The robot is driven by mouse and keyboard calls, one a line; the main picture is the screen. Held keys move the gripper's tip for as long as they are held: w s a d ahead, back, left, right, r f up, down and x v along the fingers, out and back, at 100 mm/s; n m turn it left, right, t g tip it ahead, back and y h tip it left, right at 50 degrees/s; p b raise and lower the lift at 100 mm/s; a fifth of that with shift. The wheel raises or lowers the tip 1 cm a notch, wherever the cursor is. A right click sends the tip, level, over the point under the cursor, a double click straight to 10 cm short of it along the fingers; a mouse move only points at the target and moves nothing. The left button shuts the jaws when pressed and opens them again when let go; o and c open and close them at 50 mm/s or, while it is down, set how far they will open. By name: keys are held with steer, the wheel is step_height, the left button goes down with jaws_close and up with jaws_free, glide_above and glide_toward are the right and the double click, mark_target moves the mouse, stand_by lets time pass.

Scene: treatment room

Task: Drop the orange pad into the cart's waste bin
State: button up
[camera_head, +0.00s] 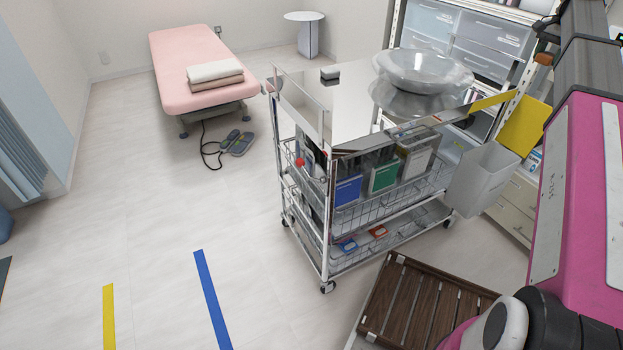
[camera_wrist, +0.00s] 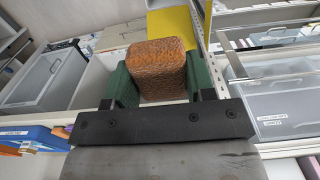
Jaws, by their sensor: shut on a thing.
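My gripper (camera_wrist: 155,88) is shut on the orange pad (camera_wrist: 156,68), a rough, brown-orange block held between two green fingers in the wrist view. In the head view a small orange patch (camera_head: 543,59) beside the dark end of my arm looks like the same pad. The cart's waste bin (camera_head: 482,178) is a pale grey box on the cart's right end, with a raised yellow lid (camera_head: 525,126). In the wrist view the yellow lid (camera_wrist: 172,24) shows just beyond the pad. The pad hides part of what lies behind it, so I cannot tell its height over the bin.
The metal cart (camera_head: 310,90) carries a large clear bowl (camera_head: 422,70) on top and boxes on its wire shelves. Drawers and shelving stand behind the bin. A slatted wooden board (camera_head: 425,305) is low in front.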

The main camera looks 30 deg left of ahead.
steer(key=shift+f, duration=2.6)
steer(key=o, duration=1)
step_height(320, 180, up, 11)
steer(key=shift+f, duration=0.1)
